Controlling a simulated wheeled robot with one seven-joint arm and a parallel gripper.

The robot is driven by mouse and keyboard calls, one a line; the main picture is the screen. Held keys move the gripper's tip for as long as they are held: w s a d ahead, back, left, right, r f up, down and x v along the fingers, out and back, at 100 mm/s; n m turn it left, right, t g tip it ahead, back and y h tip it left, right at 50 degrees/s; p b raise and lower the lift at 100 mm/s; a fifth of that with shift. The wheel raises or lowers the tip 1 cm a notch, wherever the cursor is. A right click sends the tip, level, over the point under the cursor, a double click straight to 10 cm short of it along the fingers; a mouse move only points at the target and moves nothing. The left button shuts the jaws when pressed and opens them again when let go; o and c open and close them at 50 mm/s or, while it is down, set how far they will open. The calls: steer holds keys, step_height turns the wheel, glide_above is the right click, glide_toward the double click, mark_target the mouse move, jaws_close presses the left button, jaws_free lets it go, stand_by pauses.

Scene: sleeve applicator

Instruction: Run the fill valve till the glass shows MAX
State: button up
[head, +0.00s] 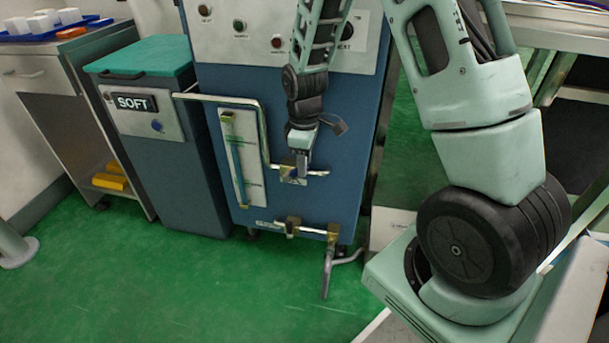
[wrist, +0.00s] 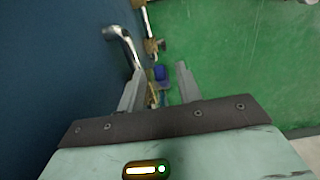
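The upper valve (head: 287,171) is a brass body on the pipe that enters the blue machine's front from the left. Its blue handle (wrist: 160,73) shows in the wrist view, with brass (wrist: 152,96) below it. My gripper (head: 302,174) is right at this valve. In the wrist view my gripper (wrist: 160,80) is open, its fingers on either side of the handle, with gaps visible. The tall sight glass (head: 237,160) is on the machine's front, left of the valve. I cannot make out its level or MAX mark. A lower brass valve (head: 291,226) sits near the machine's base.
A dark cabinet (head: 165,170) with a green lid and a SOFT sign stands left of the blue machine (head: 330,110). A drain pipe (head: 327,270) hangs low in front. A side bench (head: 50,85) is farther left. The green floor in front is clear.

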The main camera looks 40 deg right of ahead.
steer(key=shift+f+b, duration=0.35)
steer(key=shift+f, duration=1.15)
jaws_close()
steer(key=shift+r, duration=0.15)
